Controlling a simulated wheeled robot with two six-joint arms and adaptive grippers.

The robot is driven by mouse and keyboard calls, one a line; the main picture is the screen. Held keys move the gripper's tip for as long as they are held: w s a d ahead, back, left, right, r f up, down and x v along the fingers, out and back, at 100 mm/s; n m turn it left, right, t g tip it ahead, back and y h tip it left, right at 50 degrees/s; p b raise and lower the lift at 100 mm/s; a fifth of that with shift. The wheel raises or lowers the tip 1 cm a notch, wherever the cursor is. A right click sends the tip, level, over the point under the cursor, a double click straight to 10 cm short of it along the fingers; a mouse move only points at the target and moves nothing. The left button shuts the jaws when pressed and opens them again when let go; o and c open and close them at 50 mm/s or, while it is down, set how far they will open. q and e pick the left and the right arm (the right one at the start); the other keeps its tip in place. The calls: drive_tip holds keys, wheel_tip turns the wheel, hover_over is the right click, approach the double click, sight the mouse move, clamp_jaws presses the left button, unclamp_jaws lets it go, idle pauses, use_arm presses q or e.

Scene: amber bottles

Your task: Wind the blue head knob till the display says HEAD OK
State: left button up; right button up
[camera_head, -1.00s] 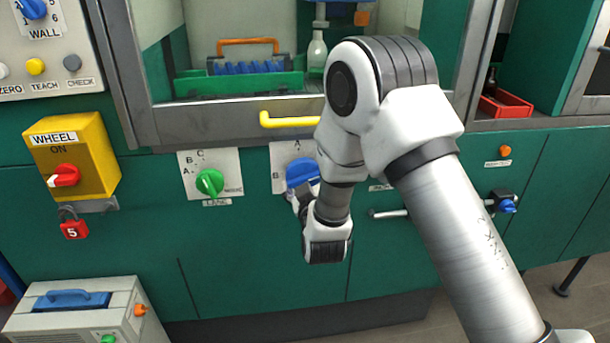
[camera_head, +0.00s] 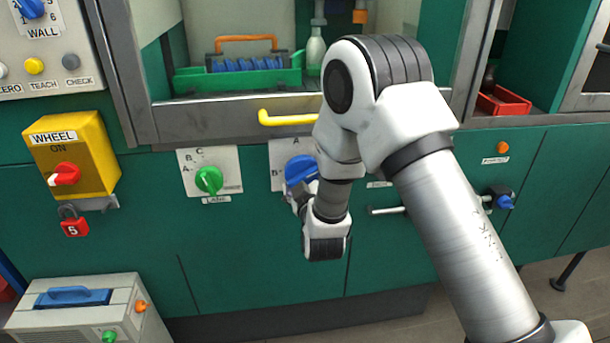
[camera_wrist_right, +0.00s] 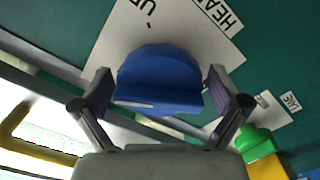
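The blue head knob (camera_head: 300,170) sits on a white plate (camera_head: 280,152) on the green cabinet front, partly hidden by my right wrist. In the right wrist view the knob (camera_wrist_right: 158,75) is a round blue disc with a raised bar and a white pointer line. My right gripper (camera_wrist_right: 160,90) has its fingers wide apart, one at each side of the knob; narrow gaps seem to show. A cut-off HEAD label (camera_wrist_right: 216,12) shows on the plate there. In the head view my right gripper (camera_head: 300,192) is mostly hidden. My left gripper and a readable display are out of view.
A green knob (camera_head: 209,180) is left of the head knob. A yellow handle (camera_head: 285,118) is above it, and a metal bar handle (camera_head: 388,210) is to its right. A yellow WHEEL box (camera_head: 80,150) with a red padlock (camera_head: 74,227) is at left.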

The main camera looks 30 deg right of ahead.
drive_tip(key=v, duration=1.2)
drive_tip(key=s+d+f+m+g+y+p, duration=0.1)
drive_tip(key=s+f+g+y+p, duration=0.1)
drive_tip(key=s+f+g+p, duration=0.55)
drive_tip(key=s+f+m+g+y+p, duration=0.15)
drive_tip(key=s+f, duration=0.35)
drive_tip(key=f, duration=0.5)
drive_tip(key=s+a+f+m+g+y, duration=0.1)
drive_tip(key=s+a+f+g, duration=0.1)
drive_tip(key=s, duration=0.5)
drive_tip(key=s+a+f+m+g+y, duration=0.1)
drive_tip(key=s+a+f+g+y, duration=0.1)
drive_tip(key=s+f+g, duration=0.3)
drive_tip(key=shift+s+a+g+p, duration=0.3)
drive_tip(key=shift+s+g, duration=0.3)
drive_tip(key=shift+s, duration=0.45)
